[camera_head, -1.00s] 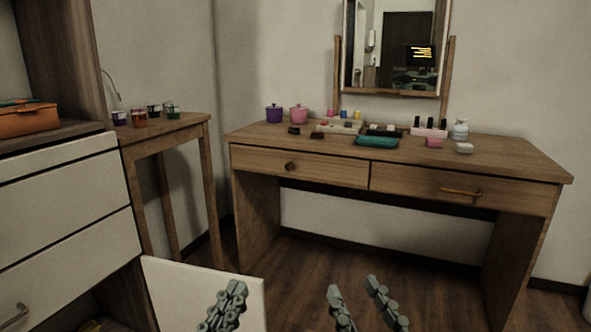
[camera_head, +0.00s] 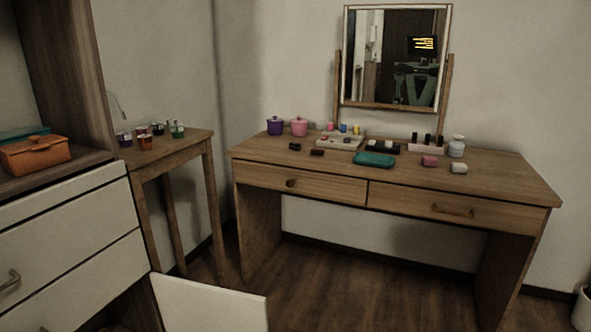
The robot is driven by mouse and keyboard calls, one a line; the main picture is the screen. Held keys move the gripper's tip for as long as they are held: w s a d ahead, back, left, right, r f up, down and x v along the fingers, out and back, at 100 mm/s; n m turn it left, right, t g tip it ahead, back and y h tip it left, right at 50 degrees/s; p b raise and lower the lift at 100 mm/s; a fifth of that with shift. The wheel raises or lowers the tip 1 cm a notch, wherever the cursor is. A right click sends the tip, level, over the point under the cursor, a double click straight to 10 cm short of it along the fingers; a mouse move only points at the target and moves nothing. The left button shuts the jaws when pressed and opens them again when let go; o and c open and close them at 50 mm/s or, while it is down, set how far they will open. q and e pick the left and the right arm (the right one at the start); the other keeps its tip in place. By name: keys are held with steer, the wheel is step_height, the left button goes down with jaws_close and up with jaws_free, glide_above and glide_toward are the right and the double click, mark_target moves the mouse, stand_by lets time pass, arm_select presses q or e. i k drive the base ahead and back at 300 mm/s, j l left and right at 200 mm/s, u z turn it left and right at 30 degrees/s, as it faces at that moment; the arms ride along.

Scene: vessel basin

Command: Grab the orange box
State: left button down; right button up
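The orange box (camera_head: 36,155) sits on the shelf top of the white-drawered cabinet at the far left. It has a lid with a small handle on top. A teal box (camera_head: 22,134) lies behind it, partly hidden by it. Neither of my grippers shows in the current head view, so their state cannot be seen.
The cabinet's wooden upright (camera_head: 68,80) stands right of the box. A narrow side table (camera_head: 185,144) holds several small jars. A dressing table (camera_head: 480,178) with a mirror (camera_head: 395,60) carries cosmetics. An open white panel (camera_head: 210,305) juts out low. A plant pot (camera_head: 584,308) stands at right.

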mark_target(21, 164)
steer(key=l+u, duration=0.15)
steer(key=u, duration=1.95)
